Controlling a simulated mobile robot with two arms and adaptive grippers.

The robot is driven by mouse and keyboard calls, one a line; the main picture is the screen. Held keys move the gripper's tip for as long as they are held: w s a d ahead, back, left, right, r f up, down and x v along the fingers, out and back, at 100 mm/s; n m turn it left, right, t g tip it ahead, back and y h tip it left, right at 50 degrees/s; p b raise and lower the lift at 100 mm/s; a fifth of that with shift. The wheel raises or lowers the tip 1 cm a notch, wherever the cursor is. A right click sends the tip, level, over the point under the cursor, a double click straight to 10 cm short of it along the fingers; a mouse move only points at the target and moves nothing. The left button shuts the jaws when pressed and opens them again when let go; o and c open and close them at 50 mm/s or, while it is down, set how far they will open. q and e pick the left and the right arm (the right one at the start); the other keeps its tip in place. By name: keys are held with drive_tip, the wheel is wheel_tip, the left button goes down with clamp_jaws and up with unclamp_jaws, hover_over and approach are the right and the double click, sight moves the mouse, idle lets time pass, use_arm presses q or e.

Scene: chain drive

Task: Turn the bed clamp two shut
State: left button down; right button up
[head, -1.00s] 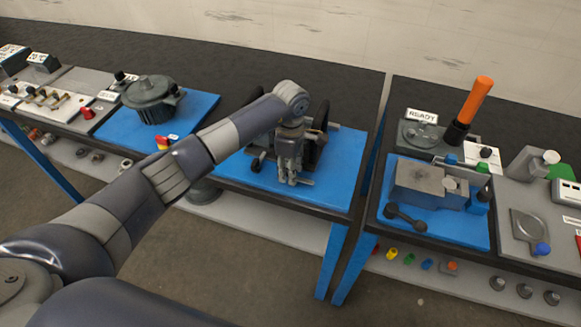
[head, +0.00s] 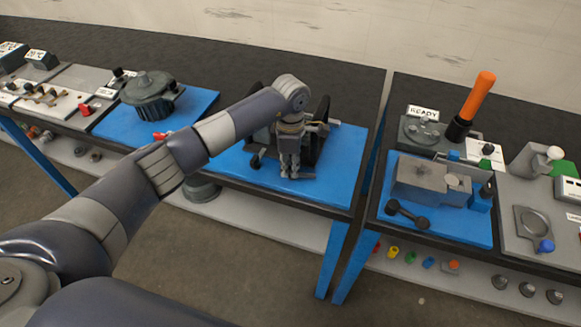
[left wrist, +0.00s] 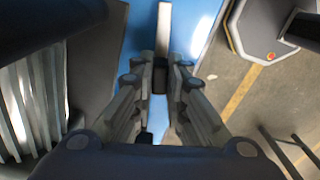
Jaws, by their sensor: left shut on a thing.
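My left gripper (head: 290,175) points down over the front of the dark machine on the blue mat. It is shut on a small dark part with a grey bar, which looks like the handle of bed clamp two. In the left wrist view the fingers (left wrist: 160,80) close around the dark clamp part (left wrist: 160,68), and the grey bar (left wrist: 163,30) runs away from it. My wrist and fingers hide most of the clamp, so its angle is hard to tell. My right gripper is out of view.
The machine's dark upright plates (head: 321,118) stand close behind and beside my gripper. A black knob (head: 255,162) sits to its left. The blue mat (head: 335,180) is clear on the right. A dark motor-like housing (head: 150,97) stands on the left, and another bench stands across a gap on the right.

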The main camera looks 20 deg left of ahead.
use_arm(q)
drive_tip(key=n+b, duration=0.2)
drive_tip(key=n, duration=0.2)
drive_tip(key=shift+n, duration=0.3)
drive_tip(key=n+b, duration=0.1)
drive_tip(key=n, duration=0.2)
drive_tip(key=shift+s+n+b, duration=0.15)
drive_tip(key=shift+n+b, duration=0.25)
drive_tip(key=n+b, duration=0.1)
drive_tip(key=n, duration=0.2)
drive_tip(key=shift+d, duration=0.15)
drive_tip(key=shift+n+b, duration=0.5)
drive_tip(key=shift+n, duration=1.5)
drive_tip(key=shift+r, duration=0.1)
drive_tip(key=c, duration=1.6)
unclamp_jaws()
drive_tip(key=shift+d, duration=0.1)
wheel_tip(320, 180, up, 12)
